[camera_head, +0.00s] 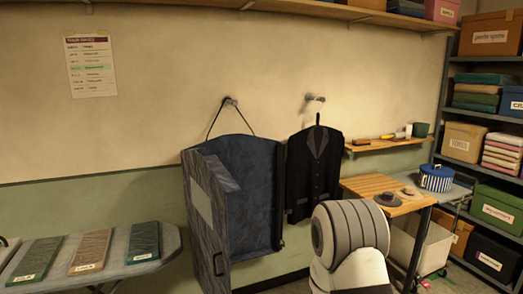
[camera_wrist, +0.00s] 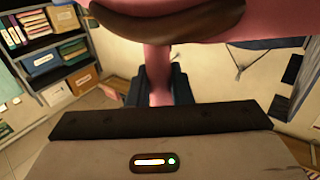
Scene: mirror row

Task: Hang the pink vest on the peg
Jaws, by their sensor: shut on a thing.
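The pink vest (camera_wrist: 210,22) fills the top of the wrist view, close to the camera, and a narrow pink strip of it runs down to my gripper (camera_wrist: 160,108). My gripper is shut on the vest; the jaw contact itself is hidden. A dark brown curved shape lies across the pink, and I cannot tell what part it is. The vest does not show in the head view. In the head view, one wall peg (camera_head: 230,101) has the cord of a blue garment bag (camera_head: 240,190) over it. Another wall peg (camera_head: 315,98) is above a dark jacket (camera_head: 315,170).
A slatted wooden table (camera_head: 372,186) with hats stands right of the jacket, below a small wall shelf (camera_head: 385,144). A storage rack (camera_head: 486,125) with boxes fills the right side. An upper shelf (camera_head: 330,10) runs overhead.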

